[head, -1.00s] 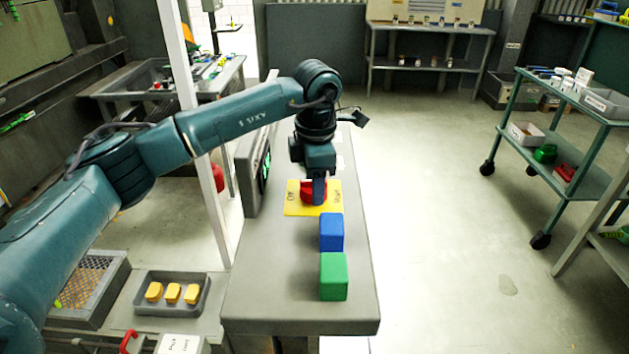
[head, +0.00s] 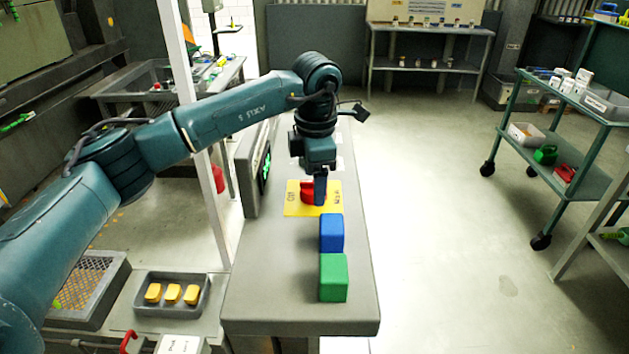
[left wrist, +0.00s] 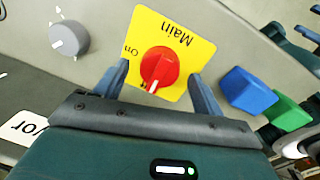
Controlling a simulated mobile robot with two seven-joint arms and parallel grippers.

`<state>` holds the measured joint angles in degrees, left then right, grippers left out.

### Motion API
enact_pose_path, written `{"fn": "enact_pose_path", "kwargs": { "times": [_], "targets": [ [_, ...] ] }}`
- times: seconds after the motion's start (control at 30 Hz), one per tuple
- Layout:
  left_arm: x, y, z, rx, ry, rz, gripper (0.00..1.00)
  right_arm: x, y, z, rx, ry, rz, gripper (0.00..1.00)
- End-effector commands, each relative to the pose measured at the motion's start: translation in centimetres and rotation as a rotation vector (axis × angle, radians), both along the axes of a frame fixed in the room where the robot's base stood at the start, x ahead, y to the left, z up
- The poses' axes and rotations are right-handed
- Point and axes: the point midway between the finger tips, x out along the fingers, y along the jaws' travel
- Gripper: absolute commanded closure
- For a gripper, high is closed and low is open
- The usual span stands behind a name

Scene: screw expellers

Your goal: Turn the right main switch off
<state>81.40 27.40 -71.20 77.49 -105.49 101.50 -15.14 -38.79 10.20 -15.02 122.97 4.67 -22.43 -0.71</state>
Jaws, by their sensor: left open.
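The main switch is a red rotary knob (left wrist: 160,68) on a yellow plate (left wrist: 178,32) marked "Main" and "On". In the left wrist view, its white mark points down and slightly left, beside a partly hidden label. In the head view, the knob (head: 307,192) and plate (head: 294,209) lie on the grey console. My left gripper (head: 320,202) is open, pointing down at the knob. In the left wrist view, the fingers of my left gripper (left wrist: 160,74) stand on either side of the knob. I cannot tell whether they touch it. My right gripper is out of view.
A blue block (head: 332,232) and a green block (head: 333,277) stand on the console (head: 270,290) nearer the camera. A dark screen panel (head: 256,168) rises at its left edge. A grey dial (left wrist: 69,39) lies beside the yellow plate.

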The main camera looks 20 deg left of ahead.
Motion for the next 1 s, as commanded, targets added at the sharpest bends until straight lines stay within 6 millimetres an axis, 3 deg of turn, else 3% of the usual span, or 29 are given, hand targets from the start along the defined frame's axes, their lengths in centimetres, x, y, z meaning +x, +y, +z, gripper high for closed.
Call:
{"fn": "enact_pose_path", "kwargs": {
  "times": [0.3,0.5,0.7,1.0],
  "targets": [
    [-0.4,-0.4,7.0,-0.001,-0.006,0.000,0.31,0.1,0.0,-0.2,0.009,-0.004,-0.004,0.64],
    [-0.7,-0.4,10.5,-0.001,-0.004,0.001,0.31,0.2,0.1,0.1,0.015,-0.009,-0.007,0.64],
    [-0.9,-0.5,11.9,0.000,-0.001,0.000,0.31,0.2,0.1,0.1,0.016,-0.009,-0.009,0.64],
    [-0.9,-0.5,12.0,-0.001,0.000,0.000,0.31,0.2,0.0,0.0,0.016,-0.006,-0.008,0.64]
  ]
}}
